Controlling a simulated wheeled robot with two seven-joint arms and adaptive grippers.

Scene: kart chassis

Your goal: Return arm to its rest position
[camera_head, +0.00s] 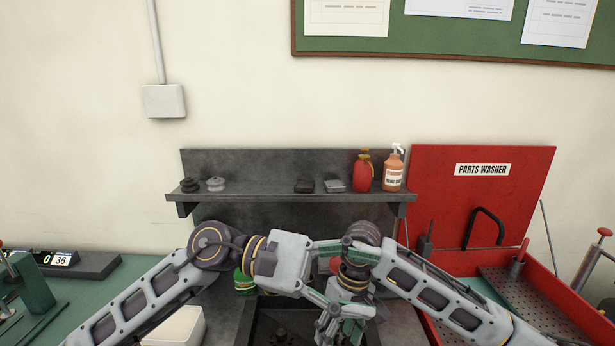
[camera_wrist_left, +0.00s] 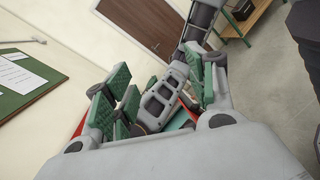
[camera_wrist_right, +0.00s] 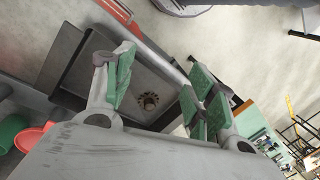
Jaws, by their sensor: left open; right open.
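My left gripper (camera_head: 362,282) reaches in from the left in the head view, pointing right in front of the shelf. Its fingers are apart, and my right arm's wrist shows behind and between them. In the left wrist view my left gripper (camera_wrist_left: 158,92) has its green pads spread, with my grey right arm link in the gap. Whether they touch is unclear. My right gripper (camera_head: 335,325) points down over the sink, partly hidden by the left one. In the right wrist view my right gripper (camera_wrist_right: 165,88) is open and empty above the sink drain (camera_wrist_right: 148,101).
A grey shelf (camera_head: 285,194) stands behind, holding a red bottle (camera_head: 363,172) and an orange pump bottle (camera_head: 393,170). The red parts washer (camera_head: 440,200) with raised lid is at right. A white container (camera_head: 176,328) and green bench (camera_head: 100,290) are at left.

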